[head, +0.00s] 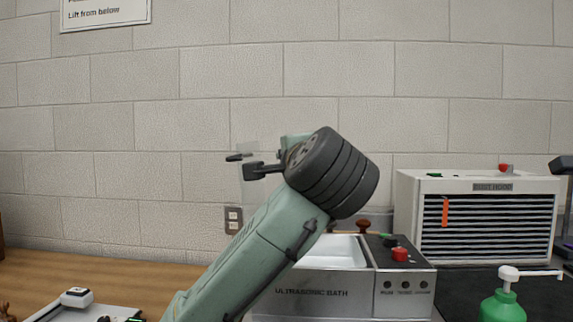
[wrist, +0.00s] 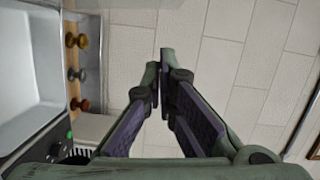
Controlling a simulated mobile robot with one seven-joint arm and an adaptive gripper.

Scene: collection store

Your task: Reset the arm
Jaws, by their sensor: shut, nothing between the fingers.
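My arm rises from the bottom of the head view and bends at a dark ribbed joint in front of the block wall. The gripper itself is mostly hidden behind that joint in the head view. In the wrist view my gripper (wrist: 162,70) shows both fingers, with their tips together and nothing between them. It is in the air, and the pale wall fills the view behind the fingertips.
The ultrasonic bath (head: 318,291) stands on the bench behind my arm; its basin (wrist: 28,70) shows at left in the wrist view. A dust hood (head: 484,186) stands at right, with a green pump bottle (head: 502,305) in front. Wooden bench at left (head: 110,272) is partly clear.

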